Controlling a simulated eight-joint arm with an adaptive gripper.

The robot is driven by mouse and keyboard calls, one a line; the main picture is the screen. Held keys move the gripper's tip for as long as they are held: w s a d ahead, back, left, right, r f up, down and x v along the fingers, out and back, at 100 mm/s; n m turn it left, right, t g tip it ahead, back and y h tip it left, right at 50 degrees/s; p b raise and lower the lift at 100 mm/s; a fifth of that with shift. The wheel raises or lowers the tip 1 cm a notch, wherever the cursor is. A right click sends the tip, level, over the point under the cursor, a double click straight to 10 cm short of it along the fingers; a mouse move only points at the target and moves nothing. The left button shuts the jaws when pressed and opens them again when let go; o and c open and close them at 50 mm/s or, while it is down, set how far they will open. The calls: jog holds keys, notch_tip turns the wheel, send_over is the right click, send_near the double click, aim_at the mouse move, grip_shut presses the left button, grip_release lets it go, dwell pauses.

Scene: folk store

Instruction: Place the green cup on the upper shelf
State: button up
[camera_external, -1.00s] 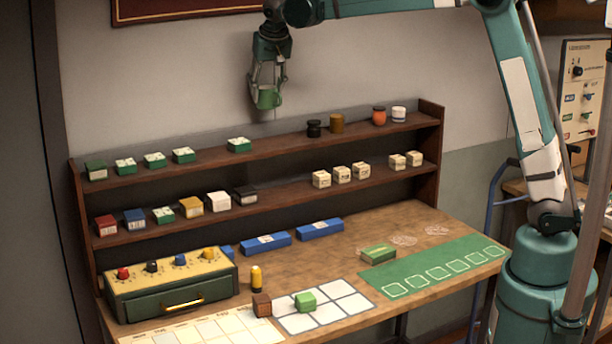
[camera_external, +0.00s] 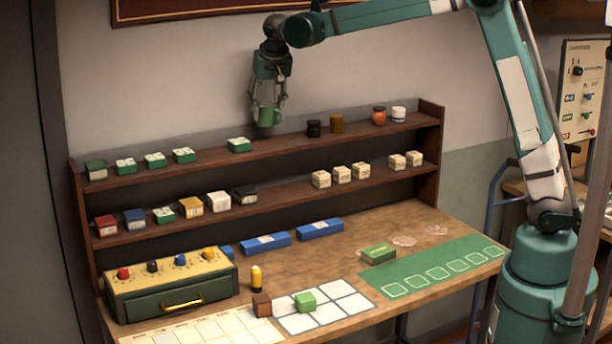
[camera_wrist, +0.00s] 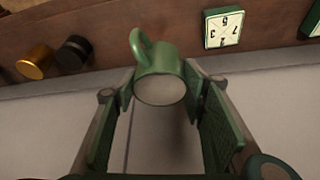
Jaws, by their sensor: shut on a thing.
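The green cup (camera_external: 267,116) is held between the fingers of my gripper (camera_external: 268,112), just above the upper shelf (camera_external: 290,139). In the external view it hangs between a green box on its left and a black jar on its right. In the wrist view the green cup (camera_wrist: 160,75) sits between the two finger pads of my gripper (camera_wrist: 160,92), with its handle up and to the left. I cannot tell from the views whether the cup's base touches the shelf.
The middle shelf (camera_external: 285,192) holds several small boxes. Bare shelf lies between the green box and the black jar.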

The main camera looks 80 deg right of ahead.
aim_at(268, 123)
jog(key=shift+f, duration=0.8)
jog(key=shift+f, duration=2.1)
jog(key=shift+f, duration=0.1)
jog(key=o, duration=0.9)
jog(key=shift+r+p, duration=0.2)
jog(key=shift+p, duration=0.1)
jog(key=b+v, duration=0.1)
jog(key=v, duration=1.1)
